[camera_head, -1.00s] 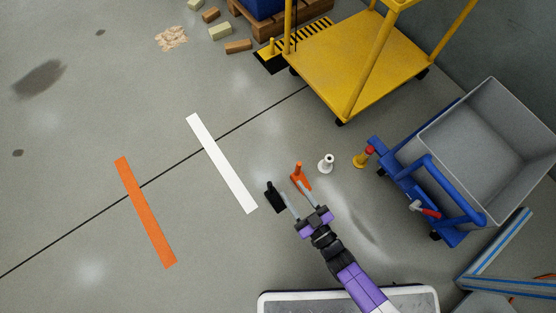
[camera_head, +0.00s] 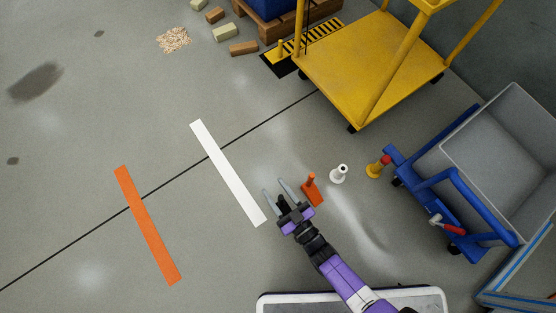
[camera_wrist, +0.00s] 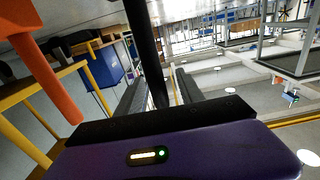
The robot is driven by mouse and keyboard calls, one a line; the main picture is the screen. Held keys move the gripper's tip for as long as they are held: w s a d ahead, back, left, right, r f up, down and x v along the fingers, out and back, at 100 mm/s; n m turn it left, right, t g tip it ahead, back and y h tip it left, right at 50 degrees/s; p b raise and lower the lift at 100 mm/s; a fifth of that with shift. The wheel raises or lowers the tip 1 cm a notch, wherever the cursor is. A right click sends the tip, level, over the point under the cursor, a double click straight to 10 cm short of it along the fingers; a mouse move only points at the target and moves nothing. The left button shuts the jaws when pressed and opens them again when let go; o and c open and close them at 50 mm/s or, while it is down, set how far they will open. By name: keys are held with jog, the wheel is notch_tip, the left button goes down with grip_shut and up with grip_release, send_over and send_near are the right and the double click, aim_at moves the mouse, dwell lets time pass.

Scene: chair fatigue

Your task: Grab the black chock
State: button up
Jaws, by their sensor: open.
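The black chock (camera_head: 283,203) stands on the floor to the right of the white stripe. In the head view it shows between the two fingers of my gripper (camera_head: 273,187), partly hidden by them. In the wrist view its dark upright handle (camera_wrist: 145,40) rises between the open fingers (camera_wrist: 158,92), nearer the left one. My gripper is open around the handle; I cannot tell whether a finger touches it.
An orange chock (camera_head: 311,188) stands close to the right of my gripper and looms at left in the wrist view (camera_wrist: 48,75). A blue cart (camera_head: 430,180) and a yellow cart (camera_head: 365,75) stand beyond.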

jog(key=shift+w+a, duration=0.15)
jog(key=shift+w, duration=0.05)
grip_shut()
dwell(1.3)
